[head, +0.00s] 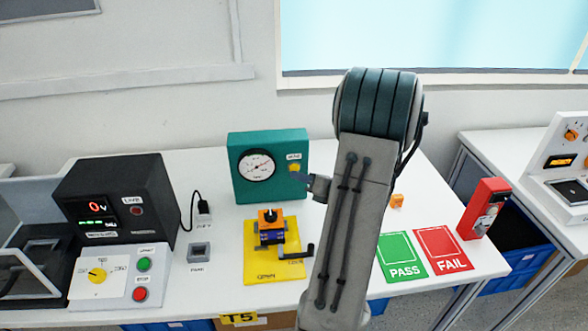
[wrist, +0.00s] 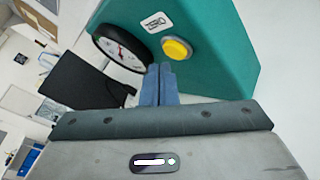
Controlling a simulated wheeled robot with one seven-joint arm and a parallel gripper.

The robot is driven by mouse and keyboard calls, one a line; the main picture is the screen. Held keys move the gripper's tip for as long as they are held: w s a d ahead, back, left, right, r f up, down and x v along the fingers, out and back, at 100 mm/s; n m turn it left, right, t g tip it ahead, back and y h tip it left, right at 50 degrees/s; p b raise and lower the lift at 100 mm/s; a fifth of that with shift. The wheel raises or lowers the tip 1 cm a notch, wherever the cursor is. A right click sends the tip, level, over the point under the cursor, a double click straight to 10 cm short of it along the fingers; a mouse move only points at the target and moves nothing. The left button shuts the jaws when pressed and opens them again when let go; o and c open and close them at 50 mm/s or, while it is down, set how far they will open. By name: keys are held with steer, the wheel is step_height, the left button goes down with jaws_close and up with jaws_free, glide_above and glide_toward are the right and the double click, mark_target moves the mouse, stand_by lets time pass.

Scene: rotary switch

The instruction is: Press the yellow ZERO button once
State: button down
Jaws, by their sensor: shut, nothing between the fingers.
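The yellow ZERO button (head: 294,168) is on the front of a green gauge box (head: 236,140), right of the round dial (head: 257,167). In the wrist view the button (wrist: 177,50) sits beside its ZERO label (wrist: 155,22) on the green face. My gripper (wrist: 161,70) is shut and empty, its blue-grey fingertips just below the button in that picture. A gap shows between the tips and the button; I cannot tell its depth. In the head view my arm hides part of the gripper, near the box's right side.
A yellow stand (head: 258,270) with a crank stands in front of the gauge box. A black meter unit (head: 150,190) and a switch panel (head: 118,284) are at left. Green PASS (head: 401,257) and red FAIL (head: 442,250) mats lie at right.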

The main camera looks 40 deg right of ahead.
steer(key=shift+w+d, duration=0.15)
steer(key=shift+w, duration=0.15)
steer(key=shift+w+d, duration=0.25)
steer(key=shift+w, duration=0.15)
stand_by(0.6)
steer(key=shift+s, duration=0.1)
steer(key=shift+s+a, duration=0.45)
steer(key=shift+s, duration=0.2)
steer(key=shift+s+a, duration=0.45)
steer(key=shift+s, duration=0.25)
steer(key=shift+s+a, duration=0.4)
steer(key=shift+s, duration=0.35)
steer(key=shift+s+a, duration=0.45)
steer(key=shift+s, duration=0.25)
